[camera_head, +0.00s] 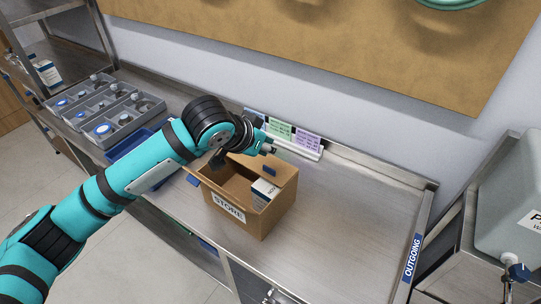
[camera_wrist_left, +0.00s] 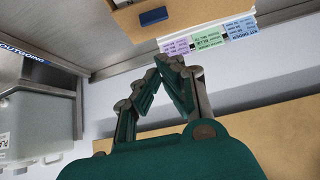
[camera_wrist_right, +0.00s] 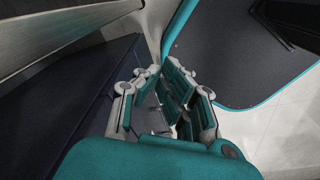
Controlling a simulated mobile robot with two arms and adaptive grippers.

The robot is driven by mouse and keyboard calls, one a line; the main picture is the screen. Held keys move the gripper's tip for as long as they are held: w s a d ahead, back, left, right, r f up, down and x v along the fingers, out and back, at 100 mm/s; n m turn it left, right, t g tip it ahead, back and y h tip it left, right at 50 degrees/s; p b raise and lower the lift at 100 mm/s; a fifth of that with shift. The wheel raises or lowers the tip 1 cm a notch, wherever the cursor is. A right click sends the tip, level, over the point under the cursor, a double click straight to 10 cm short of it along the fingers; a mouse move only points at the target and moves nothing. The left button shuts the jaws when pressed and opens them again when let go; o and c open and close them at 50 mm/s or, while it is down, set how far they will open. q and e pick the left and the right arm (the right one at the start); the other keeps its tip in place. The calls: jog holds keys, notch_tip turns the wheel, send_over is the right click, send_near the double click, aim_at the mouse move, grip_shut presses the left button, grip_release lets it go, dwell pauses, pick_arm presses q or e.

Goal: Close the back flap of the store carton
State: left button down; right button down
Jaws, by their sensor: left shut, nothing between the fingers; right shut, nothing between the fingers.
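The brown store carton (camera_head: 232,211) stands on the steel bench with its label facing front. Its top is at least partly open, and a white box (camera_head: 264,192) shows inside. A blue tab (camera_head: 270,170) sits on a brown panel at the back right; I cannot tell if this is the back flap. The carton (camera_wrist_left: 190,12) and a blue tab (camera_wrist_left: 153,17) show at the top of the left wrist view. My left gripper (camera_head: 268,149) is shut and empty, just beyond the carton's back edge. My right gripper (camera_wrist_right: 168,75) is shut and empty, away from the carton.
Coloured cards (camera_head: 281,131) stand in a holder behind the carton, close to my left gripper. Grey bins (camera_head: 112,109) and a blue tray (camera_head: 125,143) lie to the left. The bench right of the carton is clear up to the outgoing label (camera_head: 412,258).

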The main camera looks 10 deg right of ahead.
aim_at(269, 177)
pick_arm(q)
jog(key=shift+x, duration=1.1)
notch_tip(269, 177, down, 3)
jog(key=shift+d+f+p, duration=0.1)
jog(key=shift+f+p, duration=0.05)
jog(key=shift+p, duration=0.65)
jog(key=shift+f, duration=0.4)
jog(key=shift+w+f, duration=0.1)
jog(key=shift+f, duration=0.05)
jog(key=shift+s+a+f+t+h+b, duration=0.15)
jog(key=shift+f+b, duration=0.15)
jog(key=shift+f, duration=0.1)
jog(key=shift+s+a+f+t+h+b, duration=0.1)
jog(key=shift+a+f+t+h+b, duration=0.05)
jog(key=shift+f+b, duration=0.2)
jog(key=shift+r, duration=0.1)
